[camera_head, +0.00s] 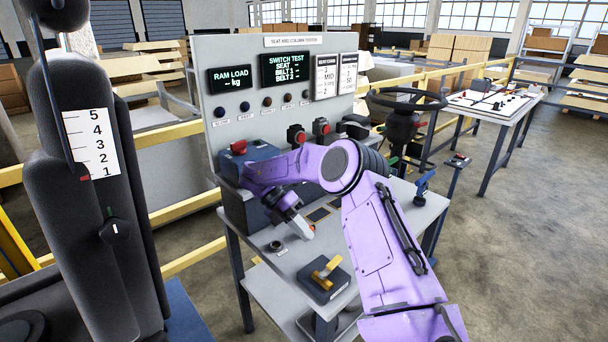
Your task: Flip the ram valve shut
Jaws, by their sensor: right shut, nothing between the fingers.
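A dark block with a yellow lever handle (325,271), which looks like the ram valve, sits at the front of the grey bench top. The handle lies slanted across the block; I cannot tell from its angle whether the valve is open or shut. My right gripper (305,230) reaches in over the bench from the right on a purple arm. It is shut and empty, pointing down, above and behind the yellow handle and apart from it. My left gripper is not in view.
A panel (236,140) with a RAM LOAD display (231,79) stands behind the bench. A blue box (252,160) with a red knob is left of my arm. A dark seat (100,210) fills the left. A steering wheel (405,100) and blue lever (423,185) are at right.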

